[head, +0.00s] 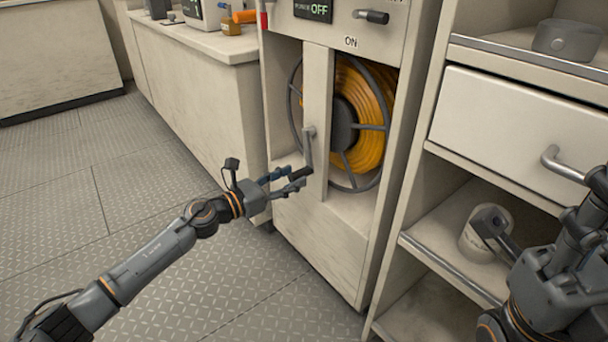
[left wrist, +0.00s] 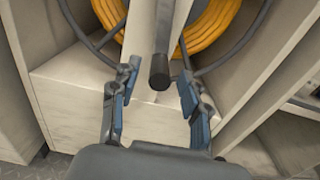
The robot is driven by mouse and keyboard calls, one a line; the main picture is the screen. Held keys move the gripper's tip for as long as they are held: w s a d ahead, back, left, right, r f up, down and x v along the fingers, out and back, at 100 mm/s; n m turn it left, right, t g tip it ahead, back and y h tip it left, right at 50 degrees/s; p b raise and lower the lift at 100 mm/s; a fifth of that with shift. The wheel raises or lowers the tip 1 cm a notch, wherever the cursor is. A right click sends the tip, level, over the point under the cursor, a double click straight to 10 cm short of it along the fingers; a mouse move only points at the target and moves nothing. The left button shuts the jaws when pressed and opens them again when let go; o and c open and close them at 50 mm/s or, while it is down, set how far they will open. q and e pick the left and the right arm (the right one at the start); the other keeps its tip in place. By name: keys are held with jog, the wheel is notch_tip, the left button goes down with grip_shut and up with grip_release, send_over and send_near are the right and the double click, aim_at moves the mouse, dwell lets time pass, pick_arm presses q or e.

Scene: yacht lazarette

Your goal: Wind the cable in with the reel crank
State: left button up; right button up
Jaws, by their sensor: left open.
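The reel (head: 345,125) sits in the cabinet with yellow cable (head: 368,110) wound on it; part of it is behind an upright post (head: 317,120). The crank (head: 308,150) is a grey arm on the front of the post, with a dark handle (head: 301,173) at its lower end. My left gripper (head: 297,178) is at the handle. In the left wrist view the dark handle (left wrist: 159,72) lies between the two open fingers, with a gap visible on each side. My right arm (head: 560,260) is at the right edge; its fingers are hard to make out.
Above the reel are a panel reading OFF (head: 313,10) and a lever (head: 371,16) by the word ON. Shelves with a white drawer (head: 520,125) and a pale can (head: 484,228) stand at right. A counter (head: 205,42) is behind left. The left floor is clear.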

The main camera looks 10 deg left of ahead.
aim_at(309, 170)
pick_arm(q)
jog(key=shift+b+x, duration=0.35)
jog(key=shift+x, duration=2)
grip_shut()
